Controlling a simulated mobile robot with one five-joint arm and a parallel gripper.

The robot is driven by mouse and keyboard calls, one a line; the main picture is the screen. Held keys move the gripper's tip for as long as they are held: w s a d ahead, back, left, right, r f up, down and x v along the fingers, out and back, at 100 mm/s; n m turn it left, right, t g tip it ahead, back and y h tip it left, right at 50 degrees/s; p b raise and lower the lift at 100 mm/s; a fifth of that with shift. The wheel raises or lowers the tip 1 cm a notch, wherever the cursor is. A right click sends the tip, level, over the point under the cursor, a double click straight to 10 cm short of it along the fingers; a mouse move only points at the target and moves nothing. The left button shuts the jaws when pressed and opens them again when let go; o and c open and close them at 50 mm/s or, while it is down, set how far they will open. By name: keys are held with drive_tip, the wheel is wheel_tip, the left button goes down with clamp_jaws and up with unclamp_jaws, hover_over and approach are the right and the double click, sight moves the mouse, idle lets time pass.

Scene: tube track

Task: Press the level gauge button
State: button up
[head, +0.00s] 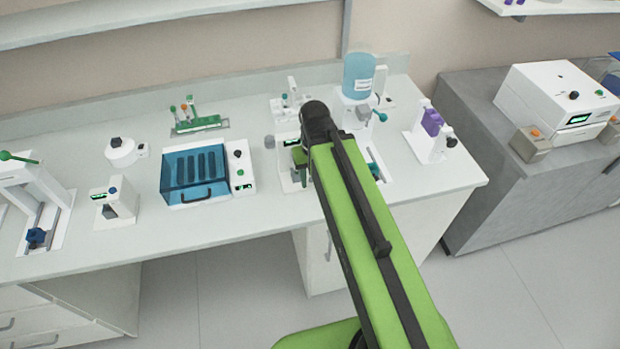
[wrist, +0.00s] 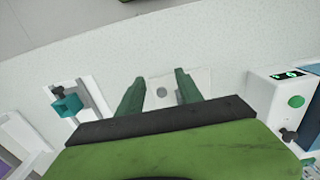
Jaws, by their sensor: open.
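My gripper (wrist: 158,84) is open, its two green fingers apart with nothing held between them. In the wrist view, a white plate (wrist: 178,77) with a round grey spot (wrist: 162,93) lies below and between the fingers; I cannot tell whether this spot is the level gauge button. In the head view my arm reaches over the bench and hides much of a white device with a small lit display (head: 291,142) and a grey knob (head: 269,141). No label shows which device is the level gauge.
A blue-lidded box (head: 195,176) stands left of my arm; its panel with a green button (wrist: 296,101) is at the right in the wrist view. A teal clamp (wrist: 67,105) is at the left there. A blue bottle (head: 359,76) stands behind. The bench front is mostly clear.

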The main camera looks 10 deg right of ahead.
clamp_jaws()
drive_tip(key=shift+d, duration=0.1)
idle(1.4)
